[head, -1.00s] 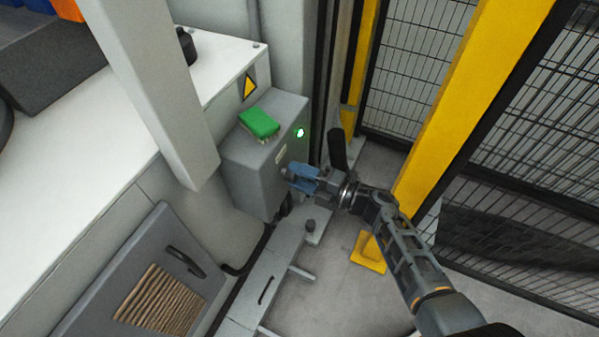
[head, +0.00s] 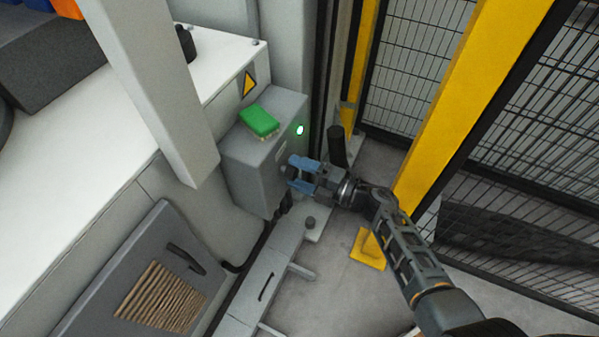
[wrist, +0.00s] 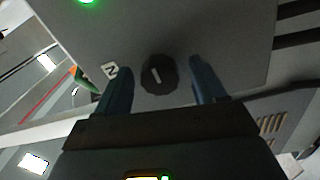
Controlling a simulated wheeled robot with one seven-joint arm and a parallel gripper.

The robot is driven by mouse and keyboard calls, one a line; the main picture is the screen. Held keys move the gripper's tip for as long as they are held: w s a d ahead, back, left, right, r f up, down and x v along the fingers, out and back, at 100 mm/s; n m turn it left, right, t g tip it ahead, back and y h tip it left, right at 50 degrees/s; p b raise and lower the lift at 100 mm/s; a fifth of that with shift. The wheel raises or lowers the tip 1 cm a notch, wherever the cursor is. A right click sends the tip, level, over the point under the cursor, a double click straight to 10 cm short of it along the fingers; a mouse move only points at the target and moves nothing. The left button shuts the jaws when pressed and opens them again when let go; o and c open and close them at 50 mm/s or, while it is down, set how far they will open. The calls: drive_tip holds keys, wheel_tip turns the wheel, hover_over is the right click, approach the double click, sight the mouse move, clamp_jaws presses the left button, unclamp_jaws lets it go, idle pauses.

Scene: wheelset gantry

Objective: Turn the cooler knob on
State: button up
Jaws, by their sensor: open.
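My gripper (wrist: 160,66) is open, with one blue finger on each side of the knob and a gap on both sides. In the head view my gripper (head: 293,173) is at the front of the grey box (head: 255,170); the knob cannot be made out there. A green light (head: 299,130) glows on the box, also in the wrist view (wrist: 87,1).
A green brush-like block (head: 260,121) lies on top of the box. A white cabinet (head: 215,62) stands to the left. A yellow post (head: 470,100) and mesh fence (head: 420,70) stand to the right. A low grey rail (head: 268,275) runs along the floor below.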

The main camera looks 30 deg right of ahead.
drive_tip(key=v, duration=0.8)
drive_tip(key=shift+p, duration=0.3)
drive_tip(key=shift+a, duration=0.1)
drive_tip(key=s+a+r+m+h+p, duration=0.2)
drive_tip(key=s+r+m+h+p, duration=0.3)
drive_tip(key=s+r+m, duration=0.6)
drive_tip(key=s+a+r+m+h+p, duration=0.3)
drive_tip(key=s+r+m, duration=0.9)
drive_tip(key=s+r, duration=0.9)
drive_tip(key=s+h+p, duration=0.1)
drive_tip(key=s+h, duration=0.1)
drive_tip(key=shift+h+p, duration=0.3)
drive_tip(key=shift+p, duration=0.05)
